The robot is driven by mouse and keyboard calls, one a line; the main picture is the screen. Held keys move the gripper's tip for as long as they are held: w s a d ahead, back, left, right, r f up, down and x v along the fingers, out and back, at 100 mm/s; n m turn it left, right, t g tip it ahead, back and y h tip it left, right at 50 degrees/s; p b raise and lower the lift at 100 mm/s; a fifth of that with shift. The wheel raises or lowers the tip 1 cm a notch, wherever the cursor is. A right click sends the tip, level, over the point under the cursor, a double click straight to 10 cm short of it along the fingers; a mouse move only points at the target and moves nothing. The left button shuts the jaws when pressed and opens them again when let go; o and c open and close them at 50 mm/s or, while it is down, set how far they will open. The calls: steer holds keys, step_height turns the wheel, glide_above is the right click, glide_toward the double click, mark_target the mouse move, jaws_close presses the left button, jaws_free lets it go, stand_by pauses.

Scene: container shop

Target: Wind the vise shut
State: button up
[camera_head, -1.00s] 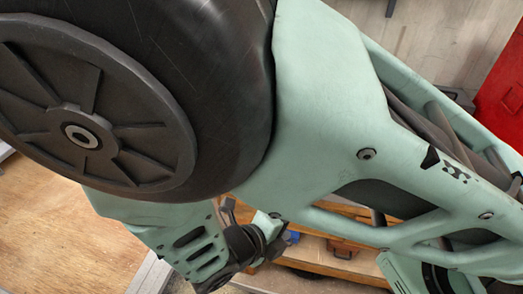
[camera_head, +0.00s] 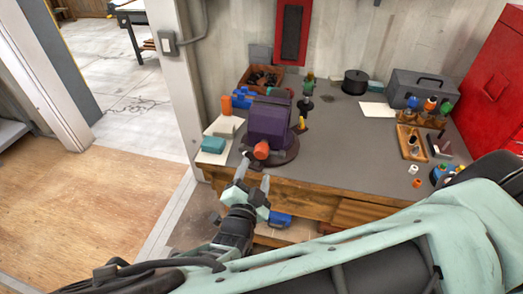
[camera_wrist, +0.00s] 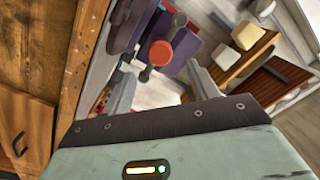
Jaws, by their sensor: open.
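The purple vise (camera_head: 268,120) stands on the near left part of the workbench, on a dark round base. My gripper (camera_head: 254,174) is open and empty, just in front of and below the vise's front end. In the wrist view the orange-red end (camera_wrist: 160,52) lies beyond and roughly between the two fingers (camera_wrist: 161,70), apart from them. The purple vise body (camera_wrist: 184,45) is partly hidden there. I cannot tell how wide the vise jaws stand.
The grey workbench top (camera_head: 335,140) carries a teal block (camera_head: 213,144), a wooden bin (camera_head: 262,77), a black pot (camera_head: 355,82), a grey toolbox (camera_head: 418,88) and a wooden tray (camera_head: 412,143). A red cabinet (camera_head: 490,75) stands right. The bench middle is clear.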

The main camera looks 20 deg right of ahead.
mark_target(261, 155)
steer(key=b+x, duration=0.1)
steer(key=x, duration=0.8)
steer(key=shift+w+d, duration=0.2)
steer(key=shift+c, duration=0.2)
steer(key=c, duration=0.9)
